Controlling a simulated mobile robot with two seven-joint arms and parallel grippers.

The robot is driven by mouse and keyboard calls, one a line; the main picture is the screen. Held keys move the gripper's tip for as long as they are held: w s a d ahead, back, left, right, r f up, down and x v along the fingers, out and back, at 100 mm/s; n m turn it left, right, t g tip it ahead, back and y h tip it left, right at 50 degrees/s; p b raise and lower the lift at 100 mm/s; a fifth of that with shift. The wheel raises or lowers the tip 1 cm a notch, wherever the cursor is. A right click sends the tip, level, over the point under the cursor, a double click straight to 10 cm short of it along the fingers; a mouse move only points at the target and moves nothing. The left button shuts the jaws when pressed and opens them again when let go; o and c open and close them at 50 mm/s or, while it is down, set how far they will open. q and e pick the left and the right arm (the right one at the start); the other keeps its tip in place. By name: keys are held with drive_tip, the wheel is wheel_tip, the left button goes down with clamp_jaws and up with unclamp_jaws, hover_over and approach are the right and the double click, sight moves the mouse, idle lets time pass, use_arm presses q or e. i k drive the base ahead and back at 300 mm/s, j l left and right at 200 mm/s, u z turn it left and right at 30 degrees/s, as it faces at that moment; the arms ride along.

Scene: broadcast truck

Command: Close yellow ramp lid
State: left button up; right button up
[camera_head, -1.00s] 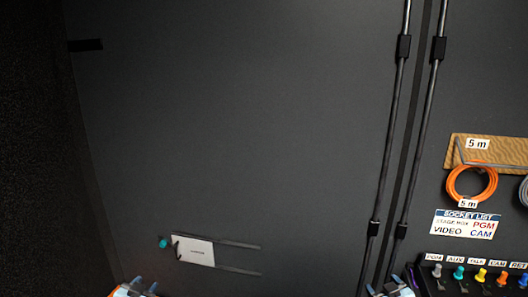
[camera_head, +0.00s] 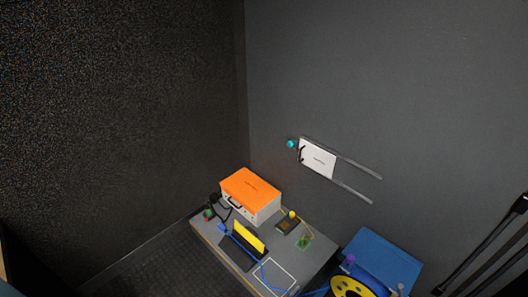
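The yellow ramp lid (camera_head: 249,236) stands raised at a steep angle on a dark ramp base (camera_head: 237,254), on a grey bench top (camera_head: 318,262) low in the head view. A blue cable (camera_head: 264,273) runs by the ramp and on across the bench top. Whether the cable lies inside the ramp's channel is too small to tell. Neither of my grippers shows in the current view.
An orange-topped case (camera_head: 252,188) stands behind the ramp. A small dark device (camera_head: 287,223) with a yellow knob is to the right. A blue box (camera_head: 384,255) and a yellow reel (camera_head: 352,287) stand right of the bench. A white panel (camera_head: 317,159) hangs on the wall.

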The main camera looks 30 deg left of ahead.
sight(260, 246)
drive_tip(key=u, duration=1.1)
drive_tip(key=i+j+u, duration=0.1)
drive_tip(key=i+j, duration=0.15)
drive_tip(key=i, duration=0.2)
drive_tip(key=i+j+u, duration=0.1)
drive_tip(key=i, duration=0.35)
drive_tip(key=i+j+u, duration=0.1)
drive_tip(key=i+j, duration=0.15)
drive_tip(key=i, duration=0.2)
drive_tip(key=i+j+u, duration=0.1)
drive_tip(key=i, duration=0.35)
